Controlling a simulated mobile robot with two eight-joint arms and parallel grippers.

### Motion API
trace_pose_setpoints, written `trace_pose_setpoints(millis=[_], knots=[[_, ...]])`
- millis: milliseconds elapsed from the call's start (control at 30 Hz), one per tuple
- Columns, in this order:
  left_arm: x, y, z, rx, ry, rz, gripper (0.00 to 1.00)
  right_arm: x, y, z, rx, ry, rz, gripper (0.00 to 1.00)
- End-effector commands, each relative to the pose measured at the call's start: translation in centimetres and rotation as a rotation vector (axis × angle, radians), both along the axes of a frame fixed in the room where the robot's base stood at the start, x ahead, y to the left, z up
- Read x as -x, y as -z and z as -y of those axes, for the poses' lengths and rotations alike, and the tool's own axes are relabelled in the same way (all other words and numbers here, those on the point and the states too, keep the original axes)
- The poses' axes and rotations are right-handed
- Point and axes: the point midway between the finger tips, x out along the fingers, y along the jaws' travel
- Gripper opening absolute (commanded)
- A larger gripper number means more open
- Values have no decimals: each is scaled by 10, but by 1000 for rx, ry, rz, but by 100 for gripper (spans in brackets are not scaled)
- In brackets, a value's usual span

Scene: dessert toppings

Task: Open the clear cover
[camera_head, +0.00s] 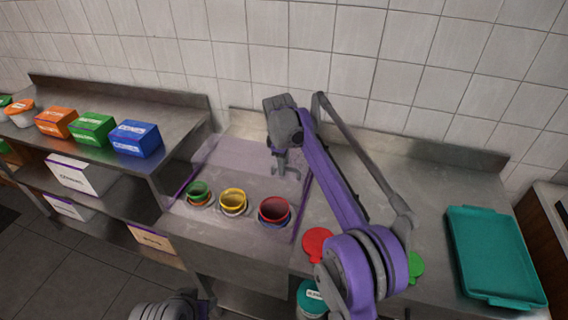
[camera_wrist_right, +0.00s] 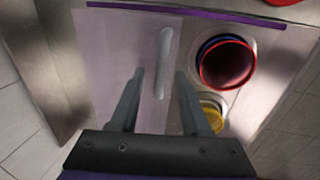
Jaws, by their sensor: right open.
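The clear cover (camera_head: 232,158) is a pinkish, see-through panel at the back of the metal counter, between purple edge strips. In the right wrist view the cover (camera_wrist_right: 105,60) lies on the left, with a pale bar handle (camera_wrist_right: 165,50) on it. My right gripper (camera_head: 287,170) is over the cover, behind the cups. In its wrist view the right gripper (camera_wrist_right: 160,73) is open, its fingers on either side of the handle's line; contact cannot be told. A green cup (camera_head: 198,188), yellow cup (camera_head: 233,196) and red cup (camera_head: 273,208) sit in front of the panel.
A red lid (camera_head: 318,241) and a green lid (camera_head: 415,266) lie right of the cups, near my right arm. A teal tray (camera_head: 493,255) is at the far right. Orange, green and blue boxes (camera_head: 136,138) stand on the left shelf. A tiled wall closes the back.

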Motion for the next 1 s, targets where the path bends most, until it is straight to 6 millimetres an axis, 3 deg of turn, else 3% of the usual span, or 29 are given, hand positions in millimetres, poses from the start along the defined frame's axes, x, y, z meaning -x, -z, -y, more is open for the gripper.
trace_pose_setpoints(millis=[167,600,767,1000], knots=[[-1,-2,0,0,0,2,50,2,-13,-1,0,0,1,47],[-10,-20,0,0,0,19,50,17,-94,-6,0,0,2,47],[-11,-23,0,0,0,21,50,19,-105,-7,-1,0,1,47],[-11,-22,0,0,0,21,50,20,-106,-7,0,0,0,47]])
